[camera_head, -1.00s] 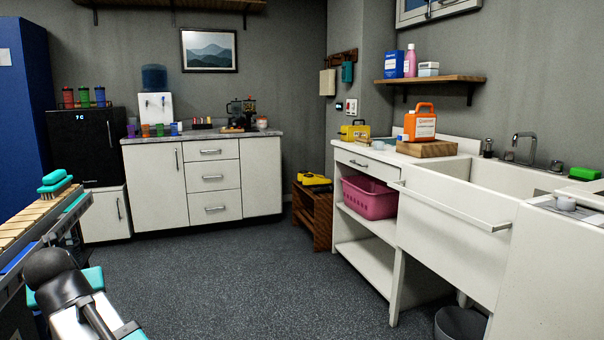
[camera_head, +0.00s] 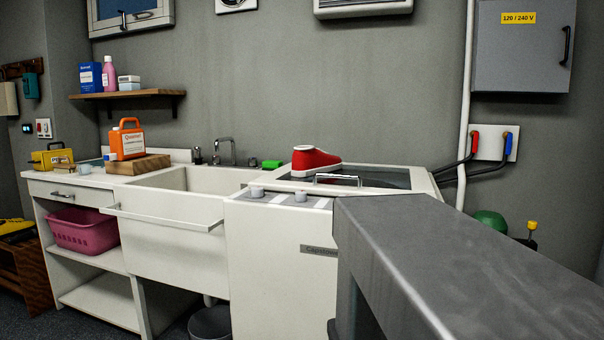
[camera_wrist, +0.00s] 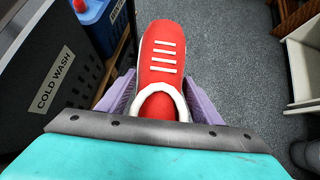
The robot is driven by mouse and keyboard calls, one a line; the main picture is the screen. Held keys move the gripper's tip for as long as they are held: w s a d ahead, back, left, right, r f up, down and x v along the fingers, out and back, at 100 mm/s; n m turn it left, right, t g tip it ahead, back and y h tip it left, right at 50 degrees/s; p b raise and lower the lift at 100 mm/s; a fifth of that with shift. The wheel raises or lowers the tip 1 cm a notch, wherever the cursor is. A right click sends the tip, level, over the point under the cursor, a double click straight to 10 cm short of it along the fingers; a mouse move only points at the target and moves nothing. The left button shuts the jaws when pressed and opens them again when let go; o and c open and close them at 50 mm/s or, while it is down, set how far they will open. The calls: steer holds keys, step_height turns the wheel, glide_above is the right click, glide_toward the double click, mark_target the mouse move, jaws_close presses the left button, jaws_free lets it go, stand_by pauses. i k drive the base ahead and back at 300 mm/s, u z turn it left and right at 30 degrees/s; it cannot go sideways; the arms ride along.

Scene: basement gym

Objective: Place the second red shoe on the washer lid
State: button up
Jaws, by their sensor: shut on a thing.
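One red shoe (camera_head: 315,160) with a white sole rests on the washer lid (camera_head: 395,178), towards its left back part, in the head view. The white washer (camera_head: 280,270) stands to the right of the sink. In the wrist view, a second red shoe (camera_wrist: 161,65) with white laces and a white collar rim is between the purple fingers of my gripper (camera_wrist: 160,95). My gripper is shut on this shoe and holds it over the dark floor. My gripper is not visible in the head view.
A grey surface (camera_head: 450,250) fills the lower right of the head view, in front of the washer. The wrist view shows a black bin marked COLD WASH (camera_wrist: 55,75) and a blue container (camera_wrist: 100,22) at left.

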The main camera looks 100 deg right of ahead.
mark_target(375, 174)
steer(key=k, duration=2.45)
steer(key=z, duration=1)
steer(key=i, duration=0.4)
steer(key=u, duration=0.1)
